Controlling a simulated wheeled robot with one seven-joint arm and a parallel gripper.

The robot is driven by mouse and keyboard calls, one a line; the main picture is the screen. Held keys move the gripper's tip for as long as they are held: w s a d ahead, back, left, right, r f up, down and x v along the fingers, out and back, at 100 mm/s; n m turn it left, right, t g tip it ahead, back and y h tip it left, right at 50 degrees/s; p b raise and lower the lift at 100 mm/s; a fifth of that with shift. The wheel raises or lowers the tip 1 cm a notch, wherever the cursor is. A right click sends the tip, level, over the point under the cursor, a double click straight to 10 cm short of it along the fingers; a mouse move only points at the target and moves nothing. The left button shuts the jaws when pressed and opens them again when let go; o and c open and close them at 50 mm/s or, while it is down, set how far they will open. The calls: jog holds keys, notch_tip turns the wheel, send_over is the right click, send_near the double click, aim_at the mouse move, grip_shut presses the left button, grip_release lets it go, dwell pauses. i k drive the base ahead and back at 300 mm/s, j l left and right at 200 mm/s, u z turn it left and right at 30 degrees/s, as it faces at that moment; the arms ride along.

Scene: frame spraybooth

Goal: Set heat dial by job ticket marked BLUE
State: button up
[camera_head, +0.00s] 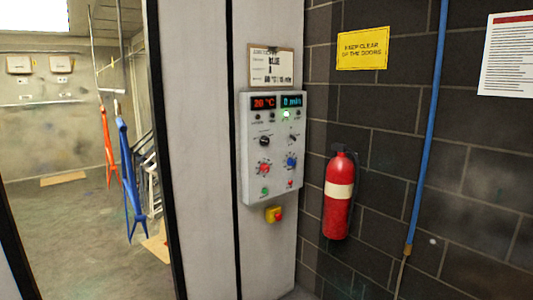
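The control panel (272,185) is a light grey box on the booth's pillar. Its left display (263,102) reads what looks like 20 °C in red, and its right display (291,101) reads 0 min in blue. Below are a black knob (265,141), a smaller dark switch (293,139), a red dial (263,169) and a blue dial (291,162). A green lamp (286,114) is lit. The job ticket (271,67) is on a board above the panel; it shows BLUE, but its smaller print is unreadable. My gripper is not in view.
A yellow-and-red stop button (274,214) sits under the panel. A red fire extinguisher (339,195) and a blue pipe (427,125) are on the dark block wall at right. The open booth at left holds hanging red (109,145) and blue (129,175) frames.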

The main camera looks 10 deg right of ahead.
aim_at(264, 168)
jog(key=i+l+u, duration=0.3)
jog(key=i, duration=0.15)
jog(key=i+l+u, duration=1)
jog(key=i+l, duration=0.15)
jog(key=l, duration=0.2)
jog(key=i+l+u, duration=0.3)
jog(key=l, duration=0.3)
jog(key=k+j, duration=0.05)
